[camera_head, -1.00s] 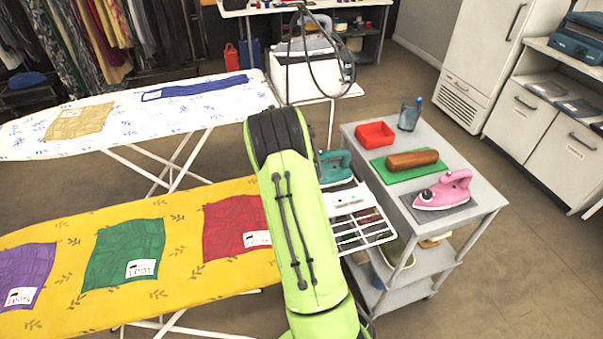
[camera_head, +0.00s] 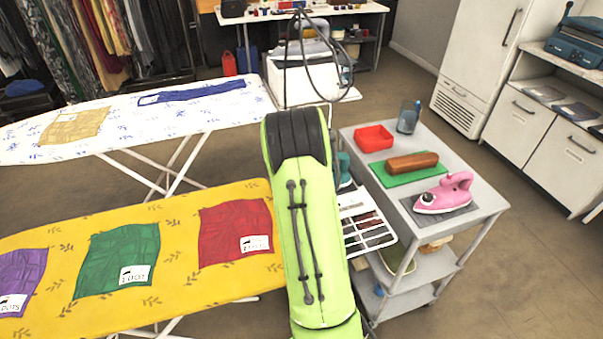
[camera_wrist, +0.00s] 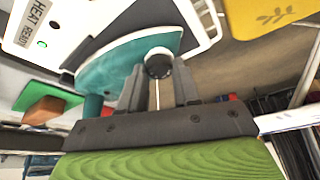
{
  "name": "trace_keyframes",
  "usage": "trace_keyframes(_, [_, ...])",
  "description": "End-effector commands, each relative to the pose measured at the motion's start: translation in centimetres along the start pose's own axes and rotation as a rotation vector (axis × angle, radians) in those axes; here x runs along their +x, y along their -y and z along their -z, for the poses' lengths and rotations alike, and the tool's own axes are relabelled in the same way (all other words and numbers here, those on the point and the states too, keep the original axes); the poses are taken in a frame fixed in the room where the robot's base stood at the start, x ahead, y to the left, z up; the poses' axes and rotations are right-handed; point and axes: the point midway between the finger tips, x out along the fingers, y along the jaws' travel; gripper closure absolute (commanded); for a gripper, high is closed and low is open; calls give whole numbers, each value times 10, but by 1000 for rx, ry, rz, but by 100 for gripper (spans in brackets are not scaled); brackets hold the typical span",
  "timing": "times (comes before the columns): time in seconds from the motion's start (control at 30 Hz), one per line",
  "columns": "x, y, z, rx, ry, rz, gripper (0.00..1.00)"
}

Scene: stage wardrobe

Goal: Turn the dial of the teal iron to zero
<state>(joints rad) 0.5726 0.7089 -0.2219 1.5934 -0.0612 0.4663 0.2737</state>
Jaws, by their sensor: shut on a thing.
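The teal iron (camera_head: 344,170) is mostly hidden behind my arm in the head view. It rests by a white rack at the end of the yellow ironing board. In the wrist view the teal iron (camera_wrist: 122,62) fills the upper middle. Its round dark dial (camera_wrist: 158,63), with a white edge, sits between my fingertips. My gripper (camera_wrist: 158,82) is shut on the dial, one finger on each side. The dial's marks are too small to read. My gripper is hidden behind my arm in the head view.
A white panel (camera_wrist: 28,28) reading "HEAT READY" has a small green light. The yellow board (camera_head: 180,210) lies left of my arm.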

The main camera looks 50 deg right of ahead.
Motion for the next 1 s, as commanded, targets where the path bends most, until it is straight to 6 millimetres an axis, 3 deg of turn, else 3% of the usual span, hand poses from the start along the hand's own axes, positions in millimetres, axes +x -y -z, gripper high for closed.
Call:
trace_keyframes(0.27, [0,-1,1,1,-1,-1,99])
trace_keyframes(0.3, [0,-1,1,2,-1,-2,67])
trace_keyframes(0.47, [0,-1,0,2,-1,-1,42])
trace_keyframes(0.77, [-2,0,0,2,-1,-1,42])
trace_keyframes(0.87, [-16,0,1,1,-2,0,42])
trace_keyframes(1.0, [-55,0,2,1,-5,1,42])
